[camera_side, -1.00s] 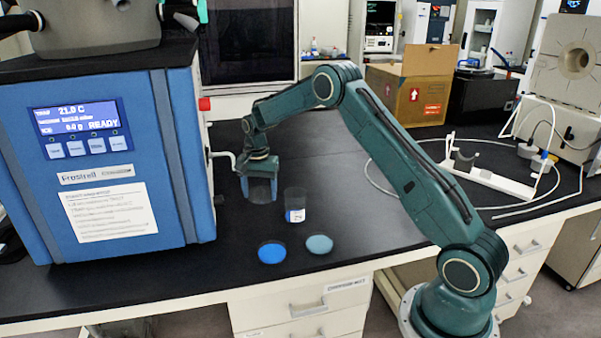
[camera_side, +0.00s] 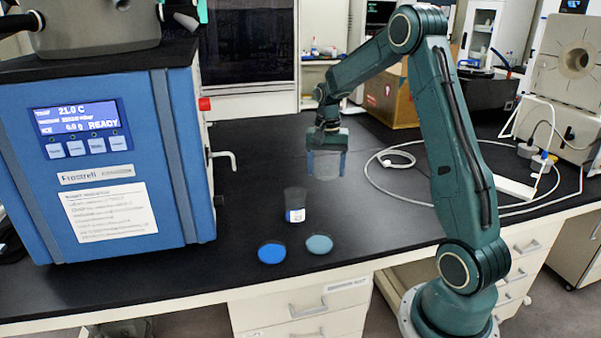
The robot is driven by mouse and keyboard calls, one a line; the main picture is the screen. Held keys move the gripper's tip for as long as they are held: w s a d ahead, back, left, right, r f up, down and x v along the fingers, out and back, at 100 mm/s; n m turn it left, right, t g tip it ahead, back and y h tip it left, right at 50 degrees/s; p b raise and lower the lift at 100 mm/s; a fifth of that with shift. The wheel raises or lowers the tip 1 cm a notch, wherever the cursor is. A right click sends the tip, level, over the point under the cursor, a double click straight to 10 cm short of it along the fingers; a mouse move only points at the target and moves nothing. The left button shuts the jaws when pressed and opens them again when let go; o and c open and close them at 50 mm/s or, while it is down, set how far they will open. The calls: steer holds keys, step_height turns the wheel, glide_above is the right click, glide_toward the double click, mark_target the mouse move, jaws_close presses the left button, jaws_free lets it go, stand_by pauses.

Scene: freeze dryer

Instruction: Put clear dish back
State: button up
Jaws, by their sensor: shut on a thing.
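My gripper (camera_side: 327,168) points down and is shut on a clear dish (camera_side: 327,163), a see-through cup-like vessel between its two fingers. It holds the dish above the black bench, right of and behind a small clear container with a white and blue label (camera_side: 295,207). That container stands upright on the bench. My gripper partly hides the dish's upper part.
A blue disc (camera_side: 272,252) and a pale teal disc (camera_side: 320,244) lie near the bench's front edge. The blue freeze dryer (camera_side: 105,175) stands at left with a side valve handle (camera_side: 225,156). A cardboard box (camera_side: 392,98) and a looped white tube (camera_side: 400,205) are at right.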

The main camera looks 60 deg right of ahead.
step_height(320, 180, up, 3)
glide_above(360, 237)
steer(key=shift+s+a, duration=0.1)
steer(key=shift+f, duration=0.15)
step_height(360, 237, down, 20)
steer(key=shift+r, duration=0.1)
stand_by(0.9)
steer(key=o, duration=1.1)
steer(key=shift+o, duration=0.2)
step_height(360, 237, up, 12)
stand_by(0.8)
